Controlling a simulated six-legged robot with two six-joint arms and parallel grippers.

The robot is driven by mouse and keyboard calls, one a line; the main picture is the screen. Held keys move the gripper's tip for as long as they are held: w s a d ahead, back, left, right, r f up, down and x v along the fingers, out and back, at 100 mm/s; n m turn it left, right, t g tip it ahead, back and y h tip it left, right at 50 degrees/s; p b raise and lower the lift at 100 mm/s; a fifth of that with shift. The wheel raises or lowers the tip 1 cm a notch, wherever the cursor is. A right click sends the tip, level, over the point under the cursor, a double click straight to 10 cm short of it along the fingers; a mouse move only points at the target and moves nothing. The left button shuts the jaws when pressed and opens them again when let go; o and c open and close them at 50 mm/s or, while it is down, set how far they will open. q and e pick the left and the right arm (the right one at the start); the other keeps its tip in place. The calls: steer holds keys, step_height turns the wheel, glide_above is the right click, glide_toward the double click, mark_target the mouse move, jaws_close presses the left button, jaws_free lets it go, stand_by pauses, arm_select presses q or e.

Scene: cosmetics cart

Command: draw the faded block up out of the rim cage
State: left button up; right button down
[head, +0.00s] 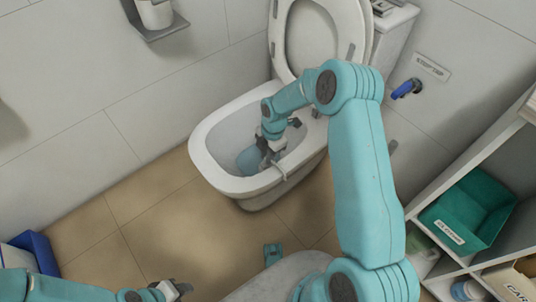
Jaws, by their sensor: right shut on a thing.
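The white toilet bowl (205,150) stands open against the wall, with its seat and lid raised. My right arm reaches down into the bowl. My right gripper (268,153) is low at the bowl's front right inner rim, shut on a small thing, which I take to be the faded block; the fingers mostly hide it. A small pale grey piece, apparently the rim cage (279,172), hangs at the rim right beside the fingers. Whether the block is still inside it cannot be made out. My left gripper (176,289) is low at the bottom edge, away from the toilet, its jaw gap unclear.
A blue-handled valve (407,88) is on the wall right of the toilet. A shelf unit at the right holds a green bin (468,211) and bottles. Tiled floor (150,220) left of the toilet is clear.

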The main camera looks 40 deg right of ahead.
steer(key=shift+r+p, duration=1.75)
steer(key=shift+r, duration=1.05)
step_height(320, 180, up, 8)
steer(key=p, duration=0.5)
